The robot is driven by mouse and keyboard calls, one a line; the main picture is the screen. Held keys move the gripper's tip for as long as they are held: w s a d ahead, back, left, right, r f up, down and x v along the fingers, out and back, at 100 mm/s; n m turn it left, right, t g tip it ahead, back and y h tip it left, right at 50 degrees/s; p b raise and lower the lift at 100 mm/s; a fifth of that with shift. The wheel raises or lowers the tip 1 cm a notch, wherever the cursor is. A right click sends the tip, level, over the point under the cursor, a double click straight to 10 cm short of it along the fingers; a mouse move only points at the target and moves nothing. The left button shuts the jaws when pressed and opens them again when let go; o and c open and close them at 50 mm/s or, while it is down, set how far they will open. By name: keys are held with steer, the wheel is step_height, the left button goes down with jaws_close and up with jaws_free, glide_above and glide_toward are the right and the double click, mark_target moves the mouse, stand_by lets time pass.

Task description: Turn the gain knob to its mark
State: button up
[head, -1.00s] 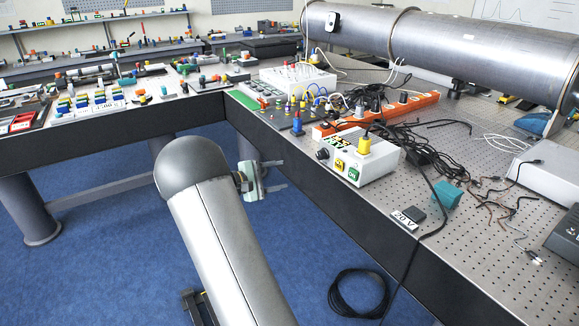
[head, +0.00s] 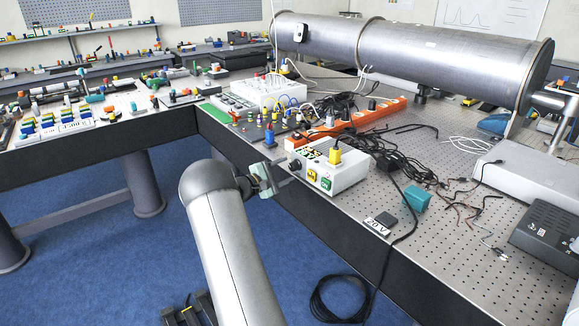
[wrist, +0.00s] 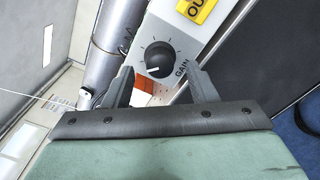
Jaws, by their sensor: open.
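The gain knob (wrist: 158,58) is round and black with a short white pointer line. It sits on a pale panel with tick marks around it and the word GAIN beside it. In the head view the knob (head: 296,165) is at the left end of the white box (head: 345,178). My gripper (head: 286,170) is open and empty close to that end. In the wrist view its two dark fingers (wrist: 163,84) are spread wide, with the knob ahead of and between their tips. They appear apart from the knob.
The white box carries a yellow plug (head: 335,156), a yellow label and a green switch (head: 327,183). An orange power strip (head: 375,112) and black cables lie behind it. The perforated table's dark front edge (head: 350,235) runs below. Blue floor is open at left.

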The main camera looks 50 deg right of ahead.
mark_target(294, 166)
steer(key=shift+x, duration=1.4)
steer(key=c, duration=1)
